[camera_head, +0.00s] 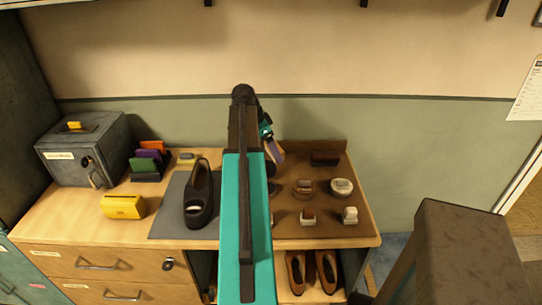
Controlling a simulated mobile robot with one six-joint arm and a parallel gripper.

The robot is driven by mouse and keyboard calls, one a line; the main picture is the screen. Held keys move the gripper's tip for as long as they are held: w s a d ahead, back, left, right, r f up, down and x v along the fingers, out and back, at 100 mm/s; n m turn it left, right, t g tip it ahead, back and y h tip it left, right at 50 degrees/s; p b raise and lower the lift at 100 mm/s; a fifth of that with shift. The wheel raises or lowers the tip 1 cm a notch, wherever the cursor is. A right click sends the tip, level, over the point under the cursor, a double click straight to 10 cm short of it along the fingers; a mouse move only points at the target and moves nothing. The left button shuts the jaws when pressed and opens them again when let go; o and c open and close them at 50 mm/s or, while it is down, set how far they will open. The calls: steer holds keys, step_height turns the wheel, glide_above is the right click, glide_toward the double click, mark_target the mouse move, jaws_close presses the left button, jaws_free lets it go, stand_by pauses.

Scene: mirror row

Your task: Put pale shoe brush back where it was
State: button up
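I cannot tell for certain which thing is the pale shoe brush. A small piece with a pale lower part (350,215) stands at the front right of the brown tray (330,234), and a similar browner piece (308,216) stands to its left. A dark brush-like block (325,158) lies at the back of the tray. My teal arm runs up the middle of the view and hides the tray's left part. My gripper is mostly hidden behind it; a purple and tan piece (274,151) shows beside the arm's far end, and I cannot tell whether it is held.
A black shoe (198,196) stands on a grey mat (165,222). A yellow block (123,206), a rack of coloured pieces (148,160) and a grey box (85,150) are on the left. Two round tins (342,187) (302,188) sit on the tray. Brown shoes (326,271) are below.

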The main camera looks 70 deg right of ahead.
mark_target(269, 152)
steer(key=shift+f, duration=0.2)
steer(key=shift+f, duration=0.15)
steer(key=shift+f+p, duration=0.45)
steer(key=shift+f, duration=1.3)
steer(key=shift+f, duration=0.15)
steer(key=o, duration=1)
steer(key=shift+r, duration=0.25)
steer(key=b+v, duration=0.2)
steer(key=v, duration=1)
